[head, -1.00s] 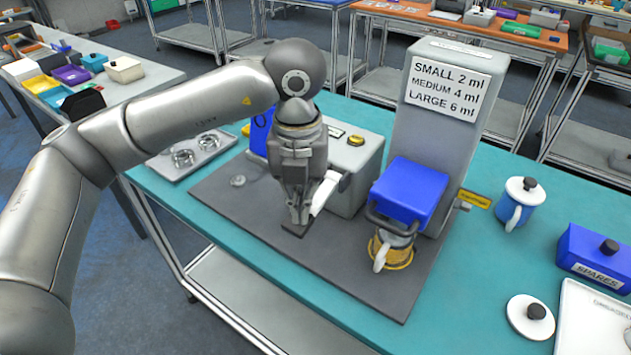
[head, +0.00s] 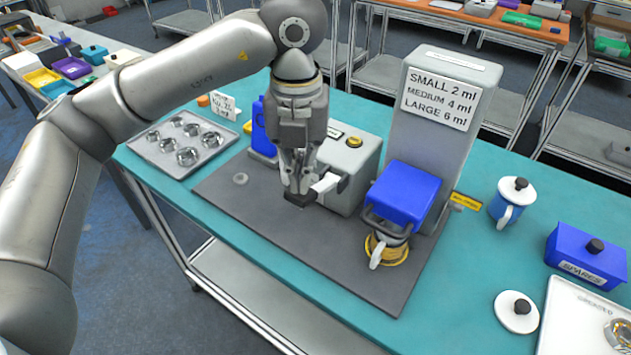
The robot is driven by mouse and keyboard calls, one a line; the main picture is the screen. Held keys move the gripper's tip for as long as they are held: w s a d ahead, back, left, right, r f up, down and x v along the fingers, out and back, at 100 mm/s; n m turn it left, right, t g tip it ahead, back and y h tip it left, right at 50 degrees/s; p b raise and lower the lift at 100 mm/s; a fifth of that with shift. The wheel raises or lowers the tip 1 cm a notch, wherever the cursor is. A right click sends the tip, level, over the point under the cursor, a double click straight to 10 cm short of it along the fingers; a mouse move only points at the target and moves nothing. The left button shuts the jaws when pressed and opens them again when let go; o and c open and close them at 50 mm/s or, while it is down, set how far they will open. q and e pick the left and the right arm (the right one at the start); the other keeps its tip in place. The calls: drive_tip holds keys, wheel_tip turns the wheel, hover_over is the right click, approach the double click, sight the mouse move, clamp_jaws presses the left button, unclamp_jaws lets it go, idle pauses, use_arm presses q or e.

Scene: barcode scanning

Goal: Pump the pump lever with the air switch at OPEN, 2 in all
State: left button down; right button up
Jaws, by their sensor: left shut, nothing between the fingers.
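The pump lever (head: 326,184) is a white bar on the front of a grey box (head: 350,165). It sticks out towards the lower left, close to level. My left gripper (head: 299,197) is shut and empty, pointing down with its fingertips at the lever's outer end. Its fingers partly hide that end, and I cannot tell whether they touch it. A yellow tag (head: 465,201) is on the right side of the tall grey tower; its lettering is too small to read. I cannot make out the air switch or its setting. My right gripper is not in view.
A blue mug (head: 507,202), loose lid (head: 517,312), SPARES box (head: 585,258) and tray (head: 560,320) stand right. A tray of metal parts (head: 182,165) lies left. The dark mat's front is clear.

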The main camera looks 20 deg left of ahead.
use_arm(q)
drive_tip(key=shift+r, duration=0.15)
drive_tip(key=shift+r+p, duration=1.15)
drive_tip(key=shift+r, duration=0.75)
